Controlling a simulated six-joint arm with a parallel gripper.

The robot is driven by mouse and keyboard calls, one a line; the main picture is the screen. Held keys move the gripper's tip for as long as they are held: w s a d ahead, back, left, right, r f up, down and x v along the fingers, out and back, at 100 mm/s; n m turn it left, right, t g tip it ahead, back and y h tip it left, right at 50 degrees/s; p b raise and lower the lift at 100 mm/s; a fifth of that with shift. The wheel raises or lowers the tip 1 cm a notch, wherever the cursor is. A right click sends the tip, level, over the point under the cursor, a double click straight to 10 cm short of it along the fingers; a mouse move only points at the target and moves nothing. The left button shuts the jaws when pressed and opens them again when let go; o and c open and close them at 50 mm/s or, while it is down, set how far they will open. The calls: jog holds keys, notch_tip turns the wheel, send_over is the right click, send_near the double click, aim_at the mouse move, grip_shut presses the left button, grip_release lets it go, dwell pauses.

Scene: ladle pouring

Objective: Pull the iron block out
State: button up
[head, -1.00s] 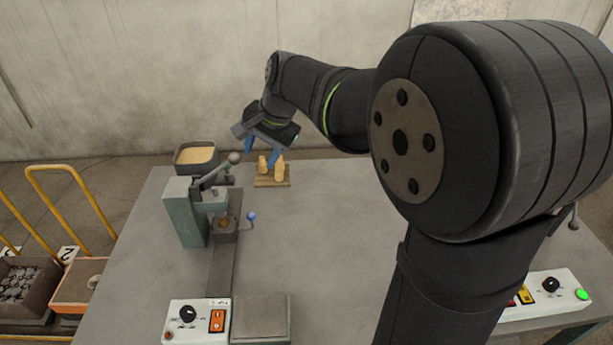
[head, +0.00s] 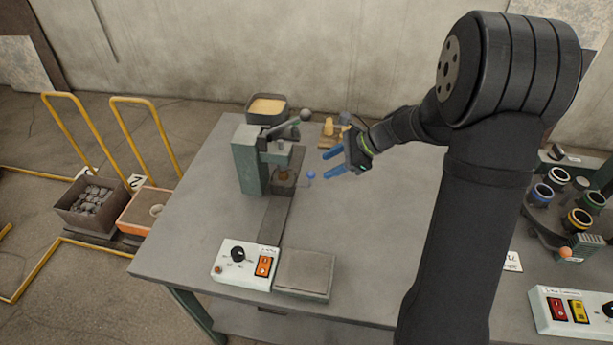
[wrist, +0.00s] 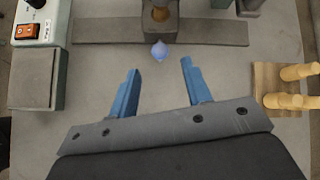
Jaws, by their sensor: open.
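The dark iron block (head: 282,186) sits at the foot of the green press (head: 247,160), with a brownish piece in its middle. A blue ball knob (head: 311,175) sticks out from its right side. In the wrist view the block (wrist: 222,36) is at the top, and the knob (wrist: 160,51) points toward me. My gripper (head: 331,163) has blue fingers and is open and empty, just right of the knob. In the wrist view the knob lies a little beyond the fingertips (wrist: 160,72), between their lines, with no visible contact.
Wooden pegs on a small board (head: 333,136) stand behind my gripper; they also show in the wrist view (wrist: 285,99). A tray of yellow material (head: 267,107) is at the back. A switch box (head: 245,264) and a grey plate (head: 304,274) are in front.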

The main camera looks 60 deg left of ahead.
jog(key=x, duration=0.9)
jog(key=shift+s+a+f, duration=0.1)
jog(key=shift+s+f, duration=0.05)
jog(key=shift+f, duration=0.05)
grip_shut()
jog(key=s+d, duration=1)
